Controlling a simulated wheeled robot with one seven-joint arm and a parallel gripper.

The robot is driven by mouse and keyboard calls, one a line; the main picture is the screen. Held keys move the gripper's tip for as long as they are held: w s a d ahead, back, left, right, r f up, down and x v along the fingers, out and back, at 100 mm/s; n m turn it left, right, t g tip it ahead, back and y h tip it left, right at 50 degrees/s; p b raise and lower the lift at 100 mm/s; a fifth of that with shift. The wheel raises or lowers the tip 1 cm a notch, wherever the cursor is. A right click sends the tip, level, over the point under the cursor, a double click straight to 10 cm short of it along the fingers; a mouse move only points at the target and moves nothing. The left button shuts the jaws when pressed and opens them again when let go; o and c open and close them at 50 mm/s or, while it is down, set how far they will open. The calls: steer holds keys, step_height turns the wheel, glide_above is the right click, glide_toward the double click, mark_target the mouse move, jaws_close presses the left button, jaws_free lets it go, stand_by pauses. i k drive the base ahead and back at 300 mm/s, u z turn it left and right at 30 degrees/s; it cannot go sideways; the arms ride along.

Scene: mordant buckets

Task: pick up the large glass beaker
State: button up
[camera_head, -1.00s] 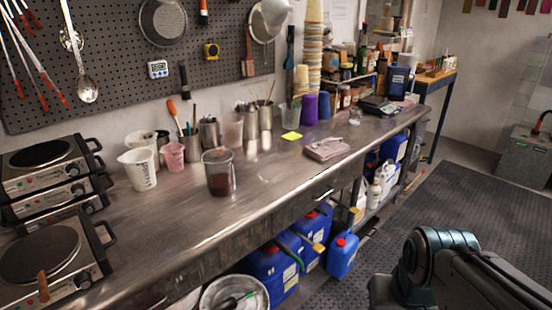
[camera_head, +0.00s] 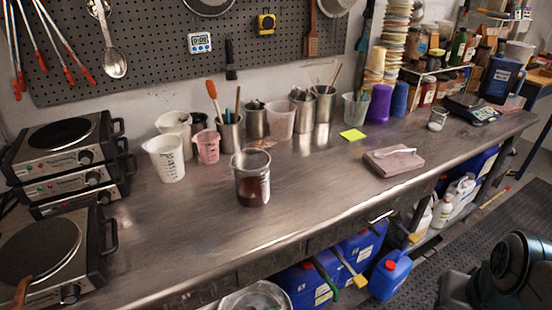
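A large glass beaker (camera_head: 251,178) stands upright on the steel bench (camera_head: 200,228), near its front edge. It is clear, with dark reddish-brown liquid in its lower part. The space right around it is bare bench. My arm shows at the lower right of the view, in front of the bench and well apart from the beaker. My gripper is not in view.
White measuring jugs (camera_head: 165,160), a pink jug (camera_head: 206,147) and metal tool cups (camera_head: 231,134) stand behind the beaker. Stacked hot plates (camera_head: 70,150) are at left. Blue jugs (camera_head: 390,275) stand below the bench.

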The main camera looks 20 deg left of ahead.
mark_target(251, 167)
steer(key=u, duration=0.8)
steer(key=i, duration=0.85)
steer(key=u, duration=1)
